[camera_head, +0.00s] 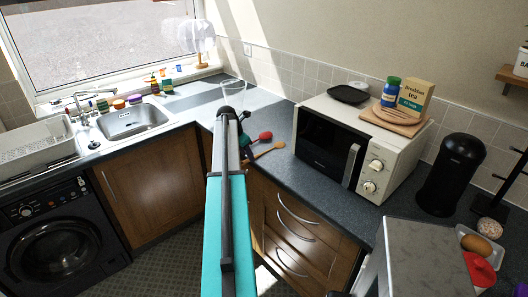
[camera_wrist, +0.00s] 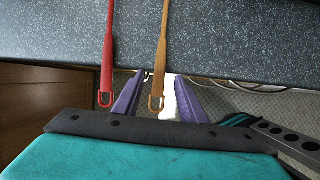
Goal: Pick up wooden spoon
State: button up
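The wooden spoon (camera_head: 270,149) lies on the dark worktop near its front edge in the head view, beside a red utensil (camera_head: 265,136). In the wrist view the spoon's handle (camera_wrist: 161,45) sticks out past the worktop edge, with a looped end. My gripper (camera_wrist: 158,80) is open, its two purple fingers apart on either side of the handle in the picture. No contact shows, and I cannot tell whether the handle is at fingertip depth. The red utensil's handle (camera_wrist: 107,55) runs parallel on the left, outside the fingers. In the head view my arm hides most of the gripper.
The worktop (camera_wrist: 230,40) spans the wrist view above the fingers. A microwave (camera_head: 330,147) stands right of the spoon, with a wooden board (camera_head: 392,124) on top. A clear glass (camera_head: 233,92) stands behind the arm. A sink (camera_head: 133,119) is at left, drawers (camera_head: 295,225) below.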

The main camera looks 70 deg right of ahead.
jog(key=shift+x, duration=0.85)
jog(key=shift+c, duration=0.5)
grip_shut()
